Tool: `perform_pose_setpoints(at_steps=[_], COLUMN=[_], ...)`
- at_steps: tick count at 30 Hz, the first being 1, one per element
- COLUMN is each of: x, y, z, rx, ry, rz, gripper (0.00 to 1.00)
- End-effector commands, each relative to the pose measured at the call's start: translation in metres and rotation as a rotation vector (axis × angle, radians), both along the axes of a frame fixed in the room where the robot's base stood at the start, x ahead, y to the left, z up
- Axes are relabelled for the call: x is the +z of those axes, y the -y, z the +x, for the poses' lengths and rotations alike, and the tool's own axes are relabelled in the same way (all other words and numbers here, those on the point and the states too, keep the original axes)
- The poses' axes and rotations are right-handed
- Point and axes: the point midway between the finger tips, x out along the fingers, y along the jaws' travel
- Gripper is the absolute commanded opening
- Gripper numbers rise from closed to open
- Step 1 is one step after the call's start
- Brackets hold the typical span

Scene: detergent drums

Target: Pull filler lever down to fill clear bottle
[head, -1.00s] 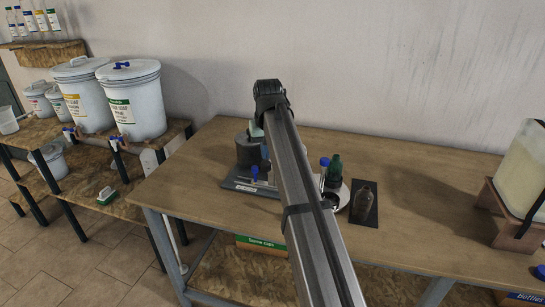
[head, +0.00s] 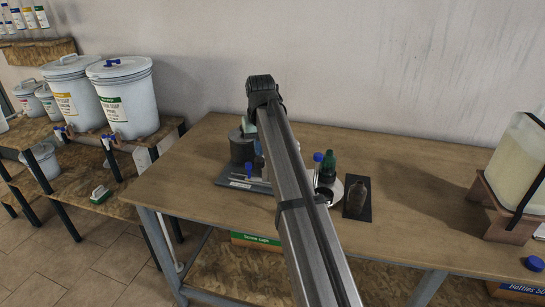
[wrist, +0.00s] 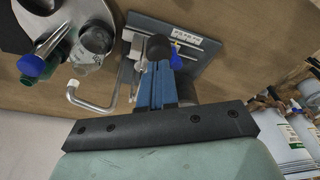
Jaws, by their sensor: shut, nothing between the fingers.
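The grey filler base (wrist: 200,42) lies beyond, with a bent pale spout (wrist: 105,104) to the left. In the head view my arm hides the gripper and part of the filler (head: 232,183). I cannot make out the lever clearly.
A brown bottle (head: 357,199) stands on a dark mat to the right. A strapped tank (head: 522,155) in a wooden cradle is at the table's right end. White drums (head: 128,100) stand on the left shelf. The table (head: 420,215) between mat and tank is clear.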

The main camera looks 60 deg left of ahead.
Motion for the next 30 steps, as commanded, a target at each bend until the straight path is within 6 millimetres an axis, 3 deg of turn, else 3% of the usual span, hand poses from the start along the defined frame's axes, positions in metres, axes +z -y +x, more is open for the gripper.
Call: perform_pose_setpoints(at_steps=[30], x=[-0.019], y=[0.0], z=[0.0], rx=[0.0], ry=[0.0], rz=[0.0], gripper=[0.0])
